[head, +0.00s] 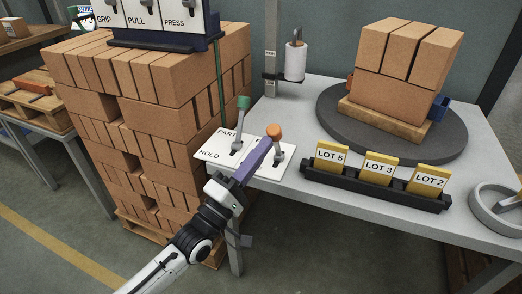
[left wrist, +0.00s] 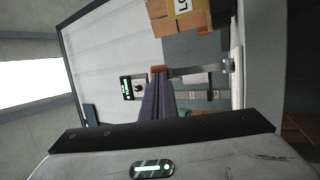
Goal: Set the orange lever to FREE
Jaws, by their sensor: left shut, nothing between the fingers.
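The orange lever (head: 273,131) stands on a white panel (head: 276,168) at the near left corner of the grey table. A lever with a green knob (head: 243,102) stands to its left. The panel reads "HOLD" and a partly covered "PART"; I cannot read FREE. My left gripper (head: 266,143) is shut and empty, its purple fingers reaching across the panel with the tips at or just beside the orange knob. An orange piece, likely this knob (left wrist: 158,69), shows at the fingertips (left wrist: 158,76) in the left wrist view. I cannot tell if they touch. My right gripper is not in view.
A tall brick stack (head: 150,120) stands left of the table. A dark turntable (head: 335,134) with bricks sits at the back right. A black rack (head: 375,188) with yellow lot cards lies right of the panel. A grey ring (head: 480,205) is at the far right.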

